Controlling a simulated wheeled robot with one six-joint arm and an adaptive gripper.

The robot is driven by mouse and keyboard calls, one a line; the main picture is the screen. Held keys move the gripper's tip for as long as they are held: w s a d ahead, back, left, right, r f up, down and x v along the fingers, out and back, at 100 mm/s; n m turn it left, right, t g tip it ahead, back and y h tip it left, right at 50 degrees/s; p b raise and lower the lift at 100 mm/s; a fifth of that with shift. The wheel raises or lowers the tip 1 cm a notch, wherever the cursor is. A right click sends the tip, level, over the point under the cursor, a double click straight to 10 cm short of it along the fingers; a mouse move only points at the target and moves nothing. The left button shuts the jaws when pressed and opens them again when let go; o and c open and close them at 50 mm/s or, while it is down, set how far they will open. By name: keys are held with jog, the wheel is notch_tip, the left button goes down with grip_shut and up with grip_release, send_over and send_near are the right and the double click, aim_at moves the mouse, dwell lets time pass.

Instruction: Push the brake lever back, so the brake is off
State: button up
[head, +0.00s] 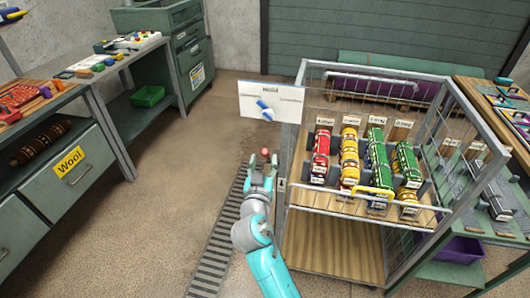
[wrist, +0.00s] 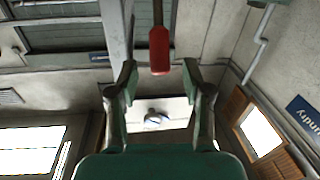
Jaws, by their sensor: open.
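The brake lever shows a red grip (head: 265,152) in the head view, just beyond my gripper (head: 262,168). My gripper (wrist: 160,78) is open, with one finger on each side of the grip's line, and I see no contact. How deep the grip is between the fingers I cannot tell. The lever's lower part is hidden behind my gripper in the head view.
A wire-sided cart (head: 335,262) with rows of coloured rolls stands close on the right. A white panel (head: 285,98) with a blue knob (head: 264,107) is behind the lever. A floor grate (head: 213,262) runs beside my arm. The floor (head: 160,215) to the left is clear up to the benches.

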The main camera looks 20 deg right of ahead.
aim_at(265, 156)
jog(key=shift+x, duration=2.35)
grip_shut()
